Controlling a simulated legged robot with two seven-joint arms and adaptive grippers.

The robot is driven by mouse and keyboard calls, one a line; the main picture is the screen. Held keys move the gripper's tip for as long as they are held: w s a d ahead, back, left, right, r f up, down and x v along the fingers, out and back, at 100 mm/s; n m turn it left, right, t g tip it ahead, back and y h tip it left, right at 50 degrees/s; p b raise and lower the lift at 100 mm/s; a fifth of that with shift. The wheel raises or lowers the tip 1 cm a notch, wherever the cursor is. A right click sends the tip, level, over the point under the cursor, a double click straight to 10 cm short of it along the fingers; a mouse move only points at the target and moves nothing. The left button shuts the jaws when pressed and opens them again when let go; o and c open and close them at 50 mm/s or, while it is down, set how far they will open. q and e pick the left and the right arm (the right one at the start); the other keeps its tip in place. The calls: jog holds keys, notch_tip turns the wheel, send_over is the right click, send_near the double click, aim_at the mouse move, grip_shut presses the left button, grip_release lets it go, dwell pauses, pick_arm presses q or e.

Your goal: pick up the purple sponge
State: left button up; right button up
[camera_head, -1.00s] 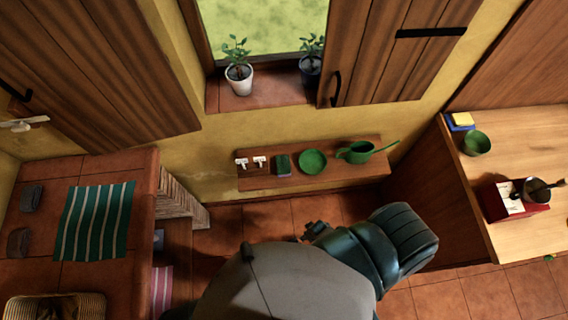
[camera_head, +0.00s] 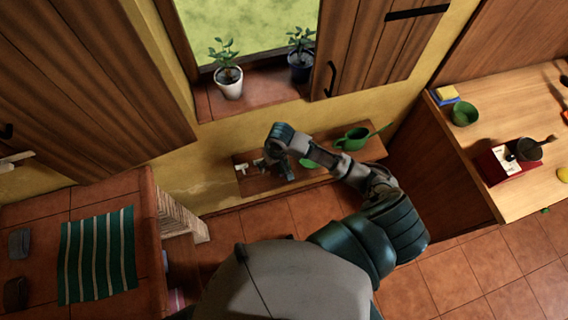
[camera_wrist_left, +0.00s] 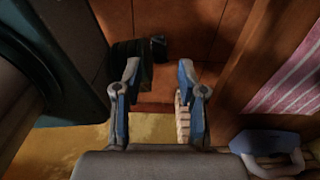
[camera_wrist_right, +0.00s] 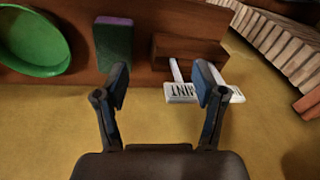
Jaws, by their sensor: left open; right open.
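The purple sponge (camera_wrist_right: 114,46) lies on the wall shelf (camera_wrist_right: 75,85). It shows as a dark green block with a purple edge, just ahead and left of my right gripper (camera_wrist_right: 162,82) in the right wrist view. The right gripper is open and empty, with its fingers apart from the sponge. In the head view my right gripper (camera_head: 283,165) is over the shelf and largely hides the sponge. My left gripper (camera_wrist_left: 158,72) is open and empty in the left wrist view. It is not visible in the head view.
A green watering can (camera_head: 352,139) stands farther along the shelf. Potted plants (camera_head: 228,82) stand on the sill above. The wooden counter (camera_head: 455,140) is at right.

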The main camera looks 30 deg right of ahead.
jog(key=w+d+r+m+g+h, duration=0.1)
jog(key=w+d+r+m+h, duration=0.15)
jog(key=w+d+r, duration=0.35)
jog(key=shift+y, duration=0.45)
jog(key=f, duration=0.3)
jog(key=s+f, duration=0.1)
jog(key=f, duration=0.2)
jog(key=s+f+b, duration=0.1)
jog(key=f, duration=0.3)
jog(key=shift+s+f, duration=0.1)
jog(key=shift+s, duration=0.15)
jog(key=shift+s+a+f, duration=0.1)
jog(key=shift+a+f, duration=0.15)
jog(key=shift+f, duration=0.25)
jog(key=f, duration=0.3)
jog(key=shift+s+f, duration=0.35)
jog(key=shift+f, duration=0.05)
jog(key=shift+d+f, duration=0.2)
jog(key=shift+f, duration=0.25)
jog(key=shift+d, duration=0.15)
jog(key=shift+c, duration=0.5)
jog(key=c, duration=0.6)
pick_arm(q)
jog(key=shift+a+f, duration=0.85)
pick_arm(e)
jog(key=shift+o, duration=0.2)
jog(key=shift+a+r, duration=0.1)
jog(key=shift+a, duration=0.2)
